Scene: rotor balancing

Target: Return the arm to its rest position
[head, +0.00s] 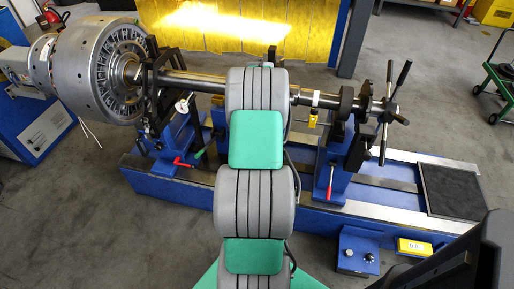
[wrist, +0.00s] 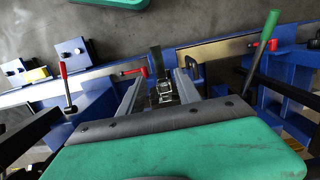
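My arm, in grey and green segments, rises through the middle of the head view and crosses in front of the rotor shaft (head: 208,82). My gripper is hidden behind the arm there. In the wrist view my gripper (wrist: 159,76) shows two grey fingers set apart. A dark upright piece with a small metal part (wrist: 165,91) shows between them; I cannot tell how near it is, and neither finger visibly clamps it. The large rotor disc (head: 88,72) is at the shaft's left end.
The blue balancing machine bed (head: 300,213) runs under the shaft, with red-handled levers (head: 330,180) on its supports. A spoked handle (head: 388,108) is at the shaft's right end. A dark mat (head: 450,190) lies on the bed's right end.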

